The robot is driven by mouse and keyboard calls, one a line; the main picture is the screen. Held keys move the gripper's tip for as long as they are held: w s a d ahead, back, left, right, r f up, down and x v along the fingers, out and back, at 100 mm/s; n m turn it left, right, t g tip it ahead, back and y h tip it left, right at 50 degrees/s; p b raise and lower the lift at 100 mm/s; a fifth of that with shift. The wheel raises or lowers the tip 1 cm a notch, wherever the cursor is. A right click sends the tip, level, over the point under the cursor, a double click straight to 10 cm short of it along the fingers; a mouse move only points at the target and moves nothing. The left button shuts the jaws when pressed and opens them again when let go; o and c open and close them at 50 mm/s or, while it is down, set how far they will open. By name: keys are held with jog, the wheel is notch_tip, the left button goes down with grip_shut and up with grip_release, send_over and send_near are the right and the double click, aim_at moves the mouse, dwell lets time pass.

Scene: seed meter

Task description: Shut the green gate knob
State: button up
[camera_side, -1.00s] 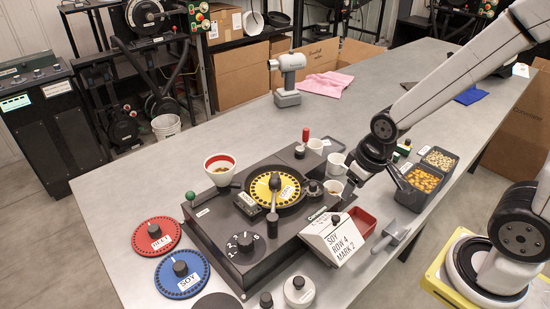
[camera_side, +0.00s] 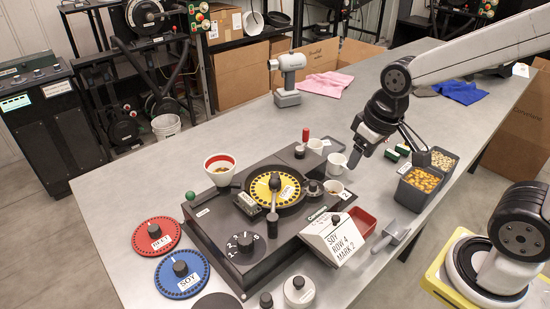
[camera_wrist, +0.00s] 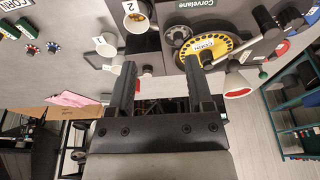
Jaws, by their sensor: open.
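The green gate knob (camera_side: 190,196) is a small round ball at the left corner of the dark seed meter (camera_side: 228,262), beside the white funnel with a red rim (camera_side: 220,165). In the wrist view the green knob (camera_wrist: 263,75) shows at the right, past the funnel (camera_wrist: 238,87). My gripper (camera_side: 352,161) is open and empty, above the table behind the meter's right side, well apart from the knob. In the wrist view its two fingers (camera_wrist: 160,66) are spread, with nothing between them. I cannot tell the gate's position.
A yellow seed plate (camera_side: 272,187) sits on the meter, with a red-topped post (camera_side: 305,136) behind it. White cups (camera_side: 336,163) stand right of the meter. Dark seed bins (camera_side: 412,194) are farther right. Red (camera_side: 156,237) and blue (camera_side: 182,272) discs lie at the left.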

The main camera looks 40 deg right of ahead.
jog(key=w+a+r+n+g, duration=0.1)
jog(key=w+a+r+n, duration=0.3)
jog(key=w, duration=0.4)
jog(key=w+a+r+n, duration=0.3)
jog(key=w+a, duration=0.3)
jog(key=w, duration=0.1)
jog(key=n+g, duration=0.2)
jog(key=n, duration=0.6)
send_over(190, 192)
notch_tip(190, 192, down, 4)
jog(key=shift+a+f, duration=0.1)
jog(key=shift+f, duration=2.55)
jog(key=shift+f, duration=0.15)
jog(key=shift+f, duration=3.75)
